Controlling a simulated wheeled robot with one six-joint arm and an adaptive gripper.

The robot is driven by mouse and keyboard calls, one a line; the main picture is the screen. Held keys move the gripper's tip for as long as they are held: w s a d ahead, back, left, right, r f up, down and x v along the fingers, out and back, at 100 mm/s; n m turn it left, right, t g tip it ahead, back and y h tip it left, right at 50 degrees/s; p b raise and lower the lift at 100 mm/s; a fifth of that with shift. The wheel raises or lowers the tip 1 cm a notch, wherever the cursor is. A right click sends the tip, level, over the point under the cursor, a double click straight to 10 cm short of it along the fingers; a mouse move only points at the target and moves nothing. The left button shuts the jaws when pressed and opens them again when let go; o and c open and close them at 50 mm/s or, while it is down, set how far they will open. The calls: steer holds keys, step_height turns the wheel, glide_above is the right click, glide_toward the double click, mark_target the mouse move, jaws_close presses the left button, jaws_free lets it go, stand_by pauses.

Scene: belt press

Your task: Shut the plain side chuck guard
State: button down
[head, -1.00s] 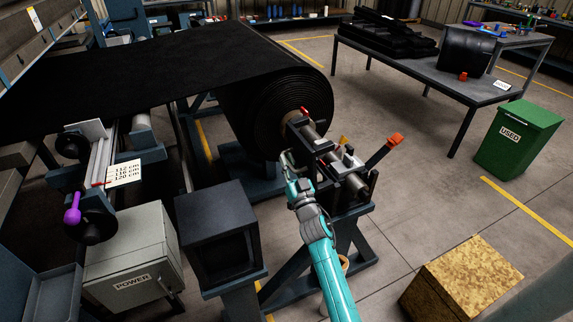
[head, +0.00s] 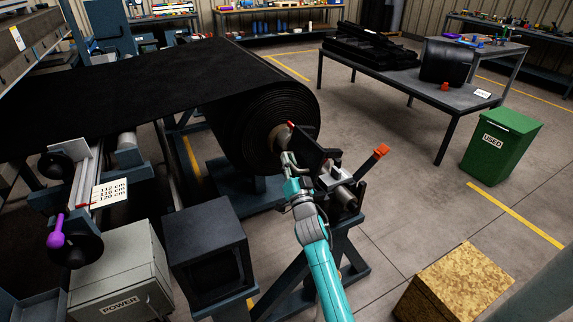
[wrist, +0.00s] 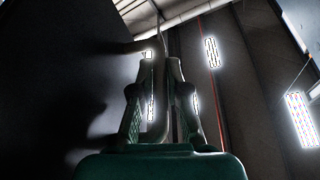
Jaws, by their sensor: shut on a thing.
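A dark flat plate, which looks like the plain side chuck guard (head: 314,150), stands tilted up beside the roll's shaft end, with a small red piece at its upper left corner. My gripper (head: 287,160) is at the plate's near left side, in front of the roll. In the wrist view its fingers (wrist: 153,80) are close together around a thin grey strip. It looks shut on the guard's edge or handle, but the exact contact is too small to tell. The plate hides part of the shaft and chuck. The large black belt roll (head: 275,115) is just behind.
An orange-tipped lever (head: 380,151) sticks up right of the chuck stand. A dark box on a post (head: 205,245) and a grey power cabinet (head: 120,275) stand at left. A chipboard block (head: 455,285) and green bin (head: 500,145) are at right, with open floor between.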

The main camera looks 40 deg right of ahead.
mark_target(297, 155)
steer(key=shift+s+d+r+m+g+h, duration=0.2)
steer(key=shift+d+r+m+g+h, duration=0.15)
steer(key=shift+d+m, duration=0.4)
steer(key=shift+s+d+r+m+g+h, duration=0.15)
steer(key=shift+d+r+m+h, duration=0.2)
steer(key=shift+d+m, duration=0.35)
steer(key=shift+s+d+f+m+g+y, duration=0.15)
steer(key=shift+s+d+f+m+g, duration=0.5)
steer(key=shift+d+m, duration=1.7)
steer(key=shift+s+d+f+m+g+y, duration=0.1)
steer(key=shift+s+d+f+m+g, duration=0.2)
steer(key=shift+s+d+m+g, duration=1.35)
steer(key=shift+w+d+f+m+g+y, duration=0.2)
steer(key=shift+d+f+m, duration=0.25)
steer(key=shift+d+m, duration=2.55)
steer(key=c, duration=1.2)
jaws_free()
steer(key=shift+d+n, duration=0.25)
steer(key=shift+n, duration=0.1)
steer(key=v, duration=1.2)
